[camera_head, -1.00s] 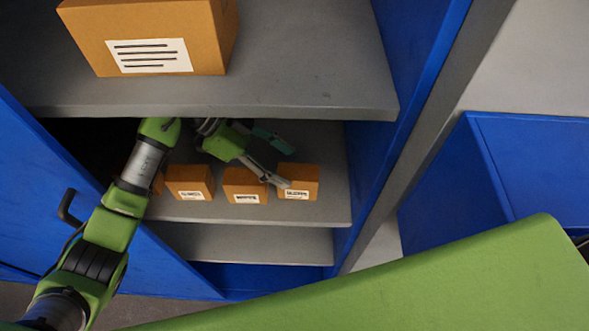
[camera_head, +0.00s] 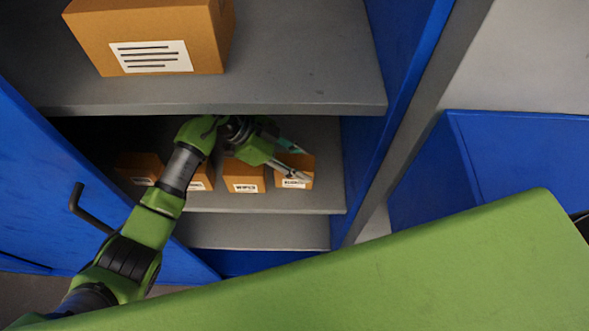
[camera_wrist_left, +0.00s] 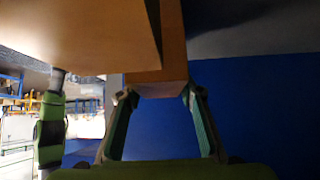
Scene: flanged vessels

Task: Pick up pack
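A row of small brown packs with white labels stands on the middle shelf (camera_head: 320,195). The rightmost pack (camera_head: 300,165) is at my left gripper (camera_head: 297,164). The gripper is open, its two fingers spread apart at this pack and partly covering it. In the left wrist view, the end of a brown pack (camera_wrist_left: 160,84) lies between the tips of the open fingers. I cannot tell whether the fingers touch it. A pack labelled WIPES (camera_head: 243,177) stands just left of it, below my gripper. My right gripper is not in view.
More packs stand to the left, one (camera_head: 140,167) near my forearm. A large brown box (camera_head: 150,35) sits on the upper shelf (camera_head: 290,85), above my arm. The blue cabinet wall (camera_head: 355,150) is close on the right. An open blue door (camera_head: 40,190) is on the left.

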